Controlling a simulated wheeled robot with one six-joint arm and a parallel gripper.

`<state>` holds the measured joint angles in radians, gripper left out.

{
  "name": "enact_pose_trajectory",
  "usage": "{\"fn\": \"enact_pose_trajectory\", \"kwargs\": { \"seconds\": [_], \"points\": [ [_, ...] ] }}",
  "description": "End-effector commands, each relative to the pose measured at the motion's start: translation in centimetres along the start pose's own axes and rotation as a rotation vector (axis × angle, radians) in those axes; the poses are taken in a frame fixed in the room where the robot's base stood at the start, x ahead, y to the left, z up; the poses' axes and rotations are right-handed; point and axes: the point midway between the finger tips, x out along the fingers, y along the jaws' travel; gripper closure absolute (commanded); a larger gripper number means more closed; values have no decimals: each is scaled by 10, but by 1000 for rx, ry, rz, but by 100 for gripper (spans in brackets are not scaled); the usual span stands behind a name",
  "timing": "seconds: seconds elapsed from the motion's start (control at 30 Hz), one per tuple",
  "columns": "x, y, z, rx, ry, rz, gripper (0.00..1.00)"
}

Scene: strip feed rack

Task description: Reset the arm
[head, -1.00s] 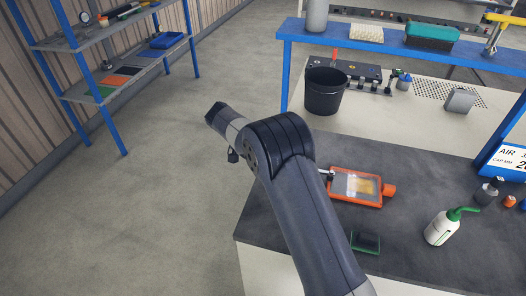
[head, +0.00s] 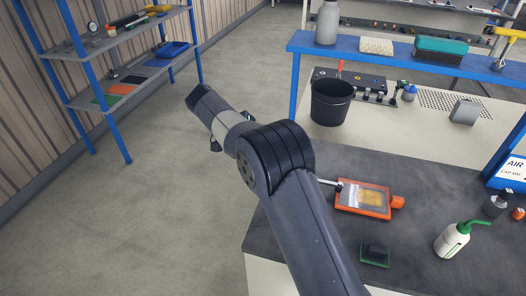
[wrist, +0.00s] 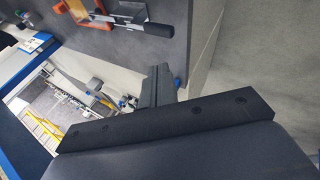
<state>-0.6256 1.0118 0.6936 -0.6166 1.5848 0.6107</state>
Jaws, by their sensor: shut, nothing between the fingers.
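My gripper (wrist: 158,85) shows in the wrist view, its dark fingers together and empty, standing out from a dark crossbar. It is in the air, apart from the things behind it. In the head view my arm bends at a dark elbow and its forearm points to the upper left, over bare floor. I cannot make out the fingers in the head view.
The dark bench top (head: 415,188) holds an orange-framed tray (head: 387,211), a green-edged block (head: 375,254) and a white bottle (head: 452,240). A black bucket (head: 331,102) stands behind. A blue-legged shelf (head: 120,46) is at left. Floor between is clear.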

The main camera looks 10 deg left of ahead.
Motion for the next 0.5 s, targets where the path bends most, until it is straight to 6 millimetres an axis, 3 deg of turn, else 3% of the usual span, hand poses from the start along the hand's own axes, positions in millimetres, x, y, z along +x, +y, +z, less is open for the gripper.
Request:
{"fn": "enact_pose_trajectory", "kwargs": {
  "seconds": [0.2,0.5],
  "points": [
    [-16,-4,-1,0,1,0,100],
    [-16,-3,-1,1,0,1,100]
  ]
}}
